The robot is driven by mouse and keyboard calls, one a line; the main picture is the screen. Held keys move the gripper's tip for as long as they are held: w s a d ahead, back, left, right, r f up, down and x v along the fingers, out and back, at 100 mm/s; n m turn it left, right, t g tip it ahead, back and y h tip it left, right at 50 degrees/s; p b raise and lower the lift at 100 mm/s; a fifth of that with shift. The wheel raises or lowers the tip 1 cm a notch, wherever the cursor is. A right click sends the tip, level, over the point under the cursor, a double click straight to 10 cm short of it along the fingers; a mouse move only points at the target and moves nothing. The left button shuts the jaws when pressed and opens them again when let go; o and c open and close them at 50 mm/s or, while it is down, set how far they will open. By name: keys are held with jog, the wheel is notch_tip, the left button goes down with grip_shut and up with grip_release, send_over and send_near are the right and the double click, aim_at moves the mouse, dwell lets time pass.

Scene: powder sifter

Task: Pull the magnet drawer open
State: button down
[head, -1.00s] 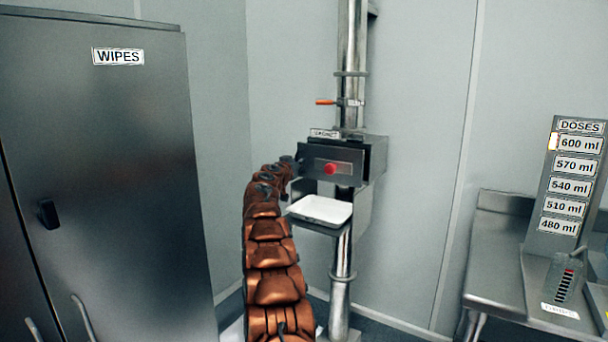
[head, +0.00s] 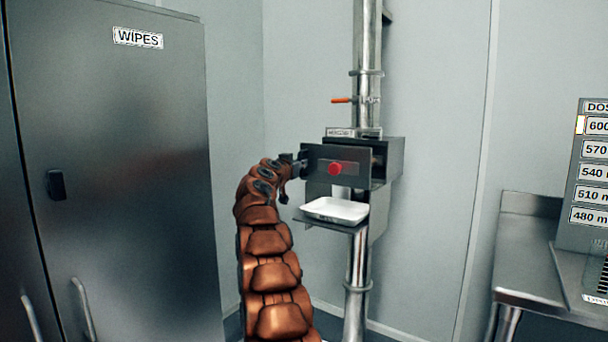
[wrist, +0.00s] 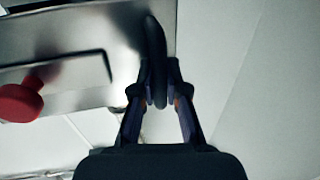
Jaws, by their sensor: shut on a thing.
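The magnet drawer (head: 352,158) has a dark grey metal front with a red knob (head: 334,168) on it. Its front stands out from the housing (head: 395,160), with a gap visible on the right side. In the wrist view the drawer front (wrist: 75,45) is at the upper left, with the red knob (wrist: 20,100) at the left edge. My gripper (head: 300,166) is at the left end of the drawer front. In the wrist view my gripper (wrist: 160,92) is shut on a black upright handle (wrist: 153,50) at the drawer front's edge.
A white tray (head: 336,209) sits on a shelf below the drawer. A steel pipe (head: 367,80) with an orange-handled valve (head: 345,100) rises above. A WIPES cabinet (head: 110,200) stands left; a bench with a DOSES board (head: 590,190) stands right.

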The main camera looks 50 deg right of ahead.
jog(key=shift+w+b+v, duration=0.15)
jog(key=shift+b+v, duration=0.55)
jog(key=shift+w+b+v, duration=0.15)
jog(key=shift+b+v, duration=0.55)
jog(key=shift+v, duration=0.05)
jog(key=c, duration=1.2)
grip_release()
jog(key=shift+a, duration=0.2)
jog(key=shift+v, duration=5.9)
